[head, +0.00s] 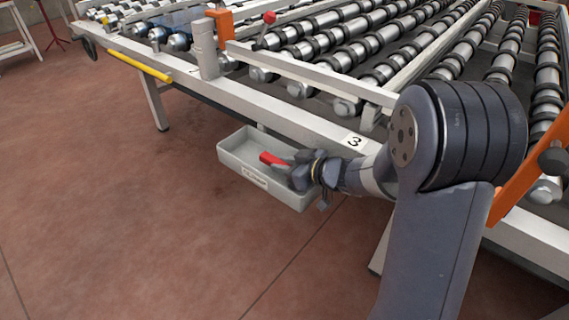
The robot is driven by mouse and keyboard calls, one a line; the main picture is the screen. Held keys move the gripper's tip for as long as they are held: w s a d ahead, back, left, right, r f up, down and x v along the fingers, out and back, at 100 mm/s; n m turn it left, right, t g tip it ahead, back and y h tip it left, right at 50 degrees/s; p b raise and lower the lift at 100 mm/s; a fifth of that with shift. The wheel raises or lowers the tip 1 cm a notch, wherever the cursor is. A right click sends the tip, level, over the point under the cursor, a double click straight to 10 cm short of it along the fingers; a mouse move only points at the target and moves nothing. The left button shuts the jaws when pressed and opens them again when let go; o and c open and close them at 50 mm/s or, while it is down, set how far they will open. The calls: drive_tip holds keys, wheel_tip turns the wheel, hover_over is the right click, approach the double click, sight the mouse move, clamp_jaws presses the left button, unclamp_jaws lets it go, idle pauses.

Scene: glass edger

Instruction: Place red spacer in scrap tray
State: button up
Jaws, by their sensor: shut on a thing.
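The red spacer (272,159) is a small red block. My gripper (288,168) is shut on it, and the block sticks out to the left of the fingers. The scrap tray (236,173) is a shallow light grey tray fixed at the side of the roller table. The spacer appears over the tray's opening; I cannot tell its exact height or whether it touches the tray. My gripper and wrist hide the right part of the tray.
The roller table (266,118) runs along the back and right, with its frame edge near my arm. A label with the number 3 (354,140) is on the frame. A yellow bar (141,66) juts from the frame at left. The floor (130,220) at front left is clear.

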drive_tip(key=shift+f, duration=0.25)
drive_tip(key=o, duration=1)
drive_tip(key=shift+r, duration=0.15)
drive_tip(key=p+v, duration=0.1)
drive_tip(key=v, duration=0.2)
drive_tip(key=p+v, duration=0.1)
drive_tip(key=v, duration=0.3)
drive_tip(key=r+p+v, duration=0.1)
drive_tip(key=v, duration=0.3)
drive_tip(key=shift+r, duration=0.15)
drive_tip(key=shift+s+d+r+p, duration=0.1)
drive_tip(key=shift+s+d+p, duration=0.2)
drive_tip(key=shift+d, duration=0.05)
